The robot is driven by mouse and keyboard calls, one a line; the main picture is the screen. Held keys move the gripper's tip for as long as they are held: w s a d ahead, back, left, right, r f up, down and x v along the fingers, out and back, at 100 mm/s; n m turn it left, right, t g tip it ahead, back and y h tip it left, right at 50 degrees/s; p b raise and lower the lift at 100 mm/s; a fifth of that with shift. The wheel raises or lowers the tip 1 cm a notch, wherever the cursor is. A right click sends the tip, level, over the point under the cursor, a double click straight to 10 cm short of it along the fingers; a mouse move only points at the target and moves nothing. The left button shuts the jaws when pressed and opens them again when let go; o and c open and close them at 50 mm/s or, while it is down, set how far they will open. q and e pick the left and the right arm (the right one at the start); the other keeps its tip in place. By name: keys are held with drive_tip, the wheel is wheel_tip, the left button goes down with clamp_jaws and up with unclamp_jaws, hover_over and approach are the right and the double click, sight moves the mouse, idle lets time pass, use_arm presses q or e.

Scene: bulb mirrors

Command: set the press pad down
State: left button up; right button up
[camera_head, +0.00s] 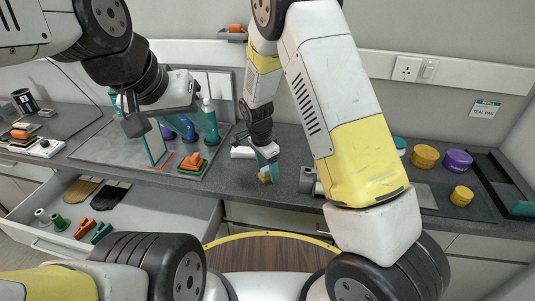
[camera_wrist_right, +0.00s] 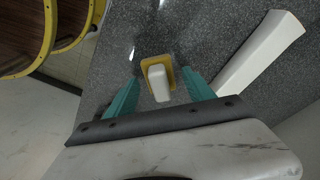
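The press pad shows in the right wrist view as a white block-like handle (camera_wrist_right: 159,82) on a yellow base (camera_wrist_right: 171,63). It is over the dark speckled counter, and I cannot tell for sure whether it touches it. My right gripper (camera_wrist_right: 163,85) has its teal fingers on either side of the handle, with a visible gap on each side. In the head view the right gripper (camera_head: 267,155) points down at the counter's front edge, with a bit of the yellow pad (camera_head: 265,178) under it. My left gripper (camera_head: 150,130) is over the left mat; its fingers are unclear.
A white bar (camera_wrist_right: 259,52) lies on the counter beside the right gripper. An open drawer (camera_head: 150,215) with several small parts is at the left front. Orange and teal pieces (camera_head: 192,161) lie on the left mat. Yellow and purple round pads (camera_head: 458,160) stand at the right.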

sight(263, 169)
wheel_tip(263, 169, up, 12)
drive_tip(key=s+a, duration=0.1)
drive_tip(key=s+d+r+n+t+y, duration=0.1)
drive_tip(key=s+d+r+n+y, duration=0.2)
drive_tip(key=r, duration=0.4)
drive_tip(key=s+d+r+n+t, duration=0.1)
drive_tip(key=s+d+r+n, duration=0.1)
drive_tip(key=s+d+r, duration=0.35)
drive_tip(key=s+d+r+n+t, duration=0.1)
drive_tip(key=s+d+r+n, duration=0.2)
drive_tip(key=s, duration=0.3)
drive_tip(key=s+d+r+n+t, duration=0.2)
drive_tip(key=s+d+r+n, duration=0.1)
drive_tip(key=s, duration=0.3)
drive_tip(key=shift+s+d+r+n+y, duration=0.3)
drive_tip(key=shift+s+d+r+n, duration=0.05)
drive_tip(key=shift+n, duration=0.05)
